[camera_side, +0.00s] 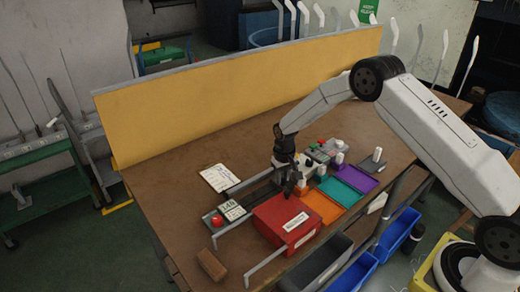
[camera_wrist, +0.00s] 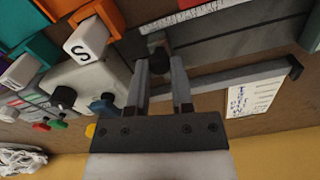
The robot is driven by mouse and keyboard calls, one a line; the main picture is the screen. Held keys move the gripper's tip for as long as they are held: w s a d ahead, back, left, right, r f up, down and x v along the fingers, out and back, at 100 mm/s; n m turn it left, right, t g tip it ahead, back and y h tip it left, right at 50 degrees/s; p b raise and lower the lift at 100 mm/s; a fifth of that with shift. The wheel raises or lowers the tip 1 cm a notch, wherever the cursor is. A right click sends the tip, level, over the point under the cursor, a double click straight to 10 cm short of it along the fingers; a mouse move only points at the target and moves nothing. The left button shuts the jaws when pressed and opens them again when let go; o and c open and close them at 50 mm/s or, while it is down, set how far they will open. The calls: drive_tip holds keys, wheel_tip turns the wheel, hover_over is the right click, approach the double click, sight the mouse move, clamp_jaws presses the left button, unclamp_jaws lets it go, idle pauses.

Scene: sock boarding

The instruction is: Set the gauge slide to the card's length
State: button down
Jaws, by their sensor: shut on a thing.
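My gripper (camera_side: 290,186) is over the gauge at the middle of the bench. In the wrist view its two fingers (camera_wrist: 160,90) are closed around a small black knob (camera_wrist: 157,62), which appears to be the gauge slide's knob. The dark gauge track (camera_wrist: 220,50) runs to the right beneath it, with a white ruled scale (camera_wrist: 212,12) along one side. A white card with handwritten lines (camera_wrist: 252,96) lies beyond the rail; it also shows in the side view (camera_side: 220,177). The writing is too small to read. The slide's setting on the scale cannot be read.
A red box (camera_side: 288,222) stands close in front of my gripper. Orange (camera_side: 322,206), teal (camera_side: 338,191) and purple trays lie to its right. A control box with a black dial (camera_wrist: 64,97) and coloured buttons is nearby. A yellow panel (camera_side: 235,95) stands behind.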

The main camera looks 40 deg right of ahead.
sight(274, 195)
drive_tip(key=shift+a, duration=0.1)
idle(0.3)
drive_tip(key=shift+a, duration=1.6)
drive_tip(key=shift+c, duration=2.4)
unclamp_jaws()
wheel_tip(274, 195, up, 8)
